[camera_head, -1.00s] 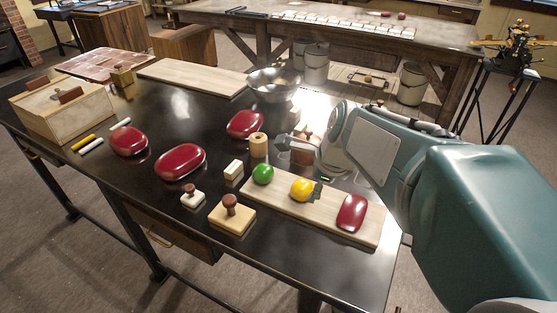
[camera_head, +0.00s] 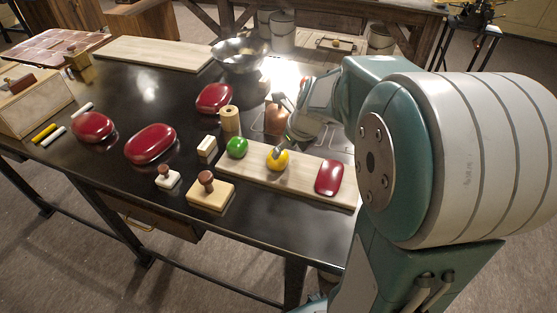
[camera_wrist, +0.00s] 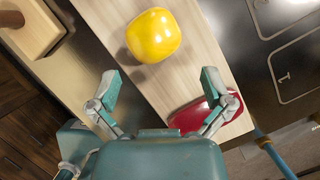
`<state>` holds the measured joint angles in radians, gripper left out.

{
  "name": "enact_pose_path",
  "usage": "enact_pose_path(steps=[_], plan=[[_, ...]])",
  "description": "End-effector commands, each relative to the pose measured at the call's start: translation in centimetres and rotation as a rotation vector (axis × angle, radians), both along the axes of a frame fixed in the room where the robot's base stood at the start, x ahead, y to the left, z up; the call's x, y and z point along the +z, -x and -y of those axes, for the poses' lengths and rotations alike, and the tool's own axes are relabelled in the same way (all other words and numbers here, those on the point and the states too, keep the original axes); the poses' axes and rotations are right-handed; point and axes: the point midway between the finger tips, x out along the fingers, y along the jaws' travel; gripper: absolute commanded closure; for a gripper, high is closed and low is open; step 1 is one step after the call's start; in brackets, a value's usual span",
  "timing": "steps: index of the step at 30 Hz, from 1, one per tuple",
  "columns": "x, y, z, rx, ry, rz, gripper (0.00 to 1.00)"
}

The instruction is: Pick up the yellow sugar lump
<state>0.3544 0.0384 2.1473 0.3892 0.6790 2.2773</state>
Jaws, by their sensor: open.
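The yellow sugar lump (camera_head: 277,158) is a rounded, glossy piece on the pale wooden board (camera_head: 252,177), between a green lump and a dark red one. In the wrist view, the yellow lump (camera_wrist: 153,36) lies beyond my fingertips, near the top and a little left of centre. My gripper (camera_wrist: 162,88) is open and empty, its two fingers spread wide. In the head view my gripper (camera_head: 284,143) is seen from the side at the yellow lump, partly covering its top; I cannot tell there whether they touch.
The green lump (camera_head: 237,147) sits left of the yellow one, the red piece (camera_head: 329,177) right of it. The red piece (camera_wrist: 204,113) shows behind my right finger. A wooden stamp (camera_head: 209,190) stands in front of the board. A metal bowl (camera_head: 240,54) is farther back.

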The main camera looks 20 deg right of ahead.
Motion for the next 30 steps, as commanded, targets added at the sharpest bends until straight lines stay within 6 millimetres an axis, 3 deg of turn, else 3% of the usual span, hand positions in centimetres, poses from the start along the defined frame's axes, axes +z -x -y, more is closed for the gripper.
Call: enact_pose_path(steps=[13,22,23,24,27,30], plan=[[-4.9,-2.1,-0.9,0.002,-0.001,-0.003,0.00],[-5.4,-2.4,-1.0,0.002,0.002,0.001,0.00],[-5.4,-2.4,-1.0,0.002,0.002,0.001,0.04],[-5.4,-2.4,-1.0,0.002,0.002,0.001,0.22],[-5.4,-2.4,-1.0,0.001,0.002,0.000,0.63],[-5.4,-2.4,-1.0,0.001,0.002,0.000,0.63]])
